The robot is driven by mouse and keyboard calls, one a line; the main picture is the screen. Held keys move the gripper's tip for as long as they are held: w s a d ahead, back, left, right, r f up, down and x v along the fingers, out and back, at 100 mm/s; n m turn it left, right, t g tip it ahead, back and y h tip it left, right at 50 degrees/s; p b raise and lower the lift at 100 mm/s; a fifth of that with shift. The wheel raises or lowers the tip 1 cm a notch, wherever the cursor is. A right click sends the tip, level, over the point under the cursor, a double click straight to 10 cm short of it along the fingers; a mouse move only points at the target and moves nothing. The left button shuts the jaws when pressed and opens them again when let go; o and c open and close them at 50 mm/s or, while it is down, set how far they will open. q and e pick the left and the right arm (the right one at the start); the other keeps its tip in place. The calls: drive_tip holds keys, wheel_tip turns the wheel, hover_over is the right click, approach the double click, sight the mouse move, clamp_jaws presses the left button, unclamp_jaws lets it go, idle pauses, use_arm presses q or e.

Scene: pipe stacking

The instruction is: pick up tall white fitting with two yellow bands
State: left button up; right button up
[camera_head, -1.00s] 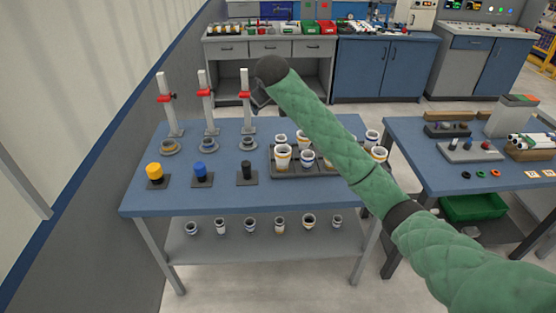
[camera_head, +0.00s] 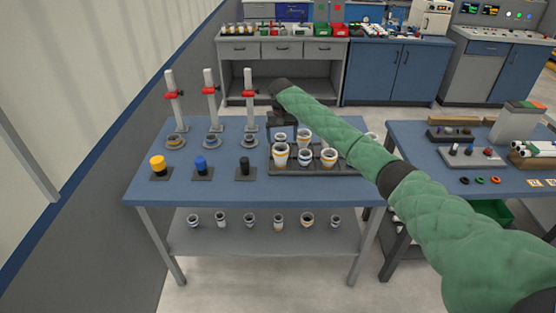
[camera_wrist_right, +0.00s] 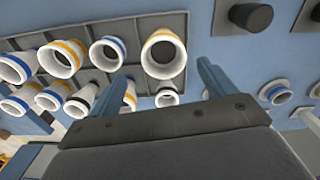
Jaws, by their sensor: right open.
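The tall white fitting with yellow bands (camera_head: 280,155) stands upright at the front left of the dark tray (camera_head: 345,168). In the right wrist view, a white fitting with a yellow band (camera_wrist_right: 164,58) shows its open mouth, in line with the gap between my fingers; its lower body is partly out of sight. My right gripper (camera_head: 277,122) hangs just behind and above the tray's left end. In the right wrist view its two blue fingers (camera_wrist_right: 162,75) are apart with nothing clamped. My left gripper is not in view.
Several other banded fittings (camera_head: 305,136) crowd the tray. A black peg (camera_head: 244,166) stands left of it, with blue (camera_head: 201,164) and yellow (camera_head: 158,165) pegs beyond. White posts with red clamps (camera_head: 249,95) rise behind. More fittings (camera_head: 279,221) stand on the lower shelf.

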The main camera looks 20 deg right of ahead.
sight(281, 151)
drive_tip(key=shift+s+a+m, duration=0.1)
drive_tip(key=shift+a+m, duration=0.1)
drive_tip(key=shift+m, duration=0.1)
drive_tip(key=shift+a+m, duration=0.15)
drive_tip(key=shift+m, duration=0.25)
drive_tip(key=shift+f+p, duration=0.4)
drive_tip(key=shift+f, duration=0.95)
drive_tip(key=shift+f+p, duration=0.4)
drive_tip(key=shift+p, duration=0.25)
drive_tip(key=f+p, duration=0.1)
drive_tip(key=f, duration=0.2)
drive_tip(key=shift+w+f+p, duration=0.1)
drive_tip(key=shift+w+p, duration=0.1)
drive_tip(key=shift+p, duration=0.2)
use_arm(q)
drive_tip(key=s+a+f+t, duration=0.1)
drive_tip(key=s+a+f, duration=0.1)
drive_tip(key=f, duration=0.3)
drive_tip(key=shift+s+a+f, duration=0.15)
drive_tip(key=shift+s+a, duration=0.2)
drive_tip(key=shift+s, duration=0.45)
use_arm(e)
drive_tip(key=shift+f, duration=0.55)
drive_tip(key=c, duration=1.1)
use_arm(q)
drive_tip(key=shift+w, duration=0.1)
